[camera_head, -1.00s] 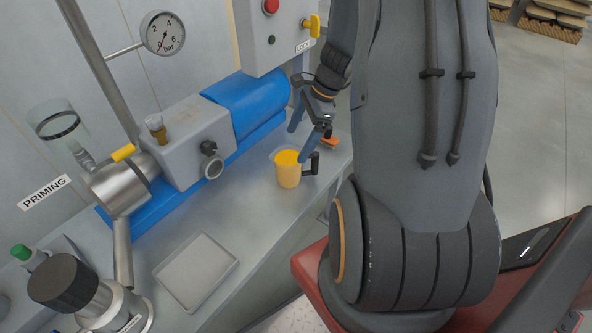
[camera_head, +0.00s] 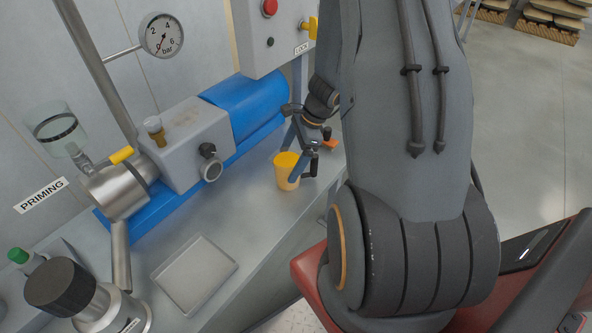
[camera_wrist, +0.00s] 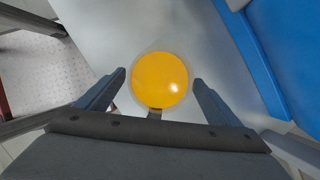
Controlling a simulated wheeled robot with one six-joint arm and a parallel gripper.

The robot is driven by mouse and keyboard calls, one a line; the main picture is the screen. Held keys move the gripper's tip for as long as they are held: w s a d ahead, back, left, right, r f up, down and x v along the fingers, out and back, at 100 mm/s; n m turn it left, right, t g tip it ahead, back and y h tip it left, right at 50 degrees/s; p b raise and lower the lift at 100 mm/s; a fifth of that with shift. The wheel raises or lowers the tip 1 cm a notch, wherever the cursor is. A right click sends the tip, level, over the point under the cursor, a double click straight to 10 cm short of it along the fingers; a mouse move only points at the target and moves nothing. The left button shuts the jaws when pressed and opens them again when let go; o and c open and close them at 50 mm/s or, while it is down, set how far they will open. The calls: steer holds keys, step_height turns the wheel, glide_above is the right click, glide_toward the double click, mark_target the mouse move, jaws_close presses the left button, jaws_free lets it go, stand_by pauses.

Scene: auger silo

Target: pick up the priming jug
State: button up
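The priming jug (camera_head: 286,174) is a small clear cup filled with yellow-orange liquid, with a dark handle on its right side. It stands upright on the grey bench in front of the blue motor. In the wrist view the jug (camera_wrist: 160,80) shows from above as a round yellow disc, its handle stub pointing towards my gripper. My gripper (camera_wrist: 160,82) is open, with one finger on each side of the jug and a visible gap on both sides. In the head view my gripper (camera_head: 297,160) is at the jug's upper right, partly covering it.
A shallow grey tray (camera_head: 195,274) lies on the bench in front. The grey pump housing (camera_head: 187,140) and blue motor (camera_head: 243,107) stand behind the jug. An orange object (camera_head: 329,144) lies to its right. The bench between tray and jug is clear.

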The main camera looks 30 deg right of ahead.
steer(key=c, duration=2)
steer(key=shift+r, duration=0.2)
steer(key=shift+r+p, duration=0.4)
steer(key=shift+r, duration=4.35)
steer(key=shift+r, duration=0.1)
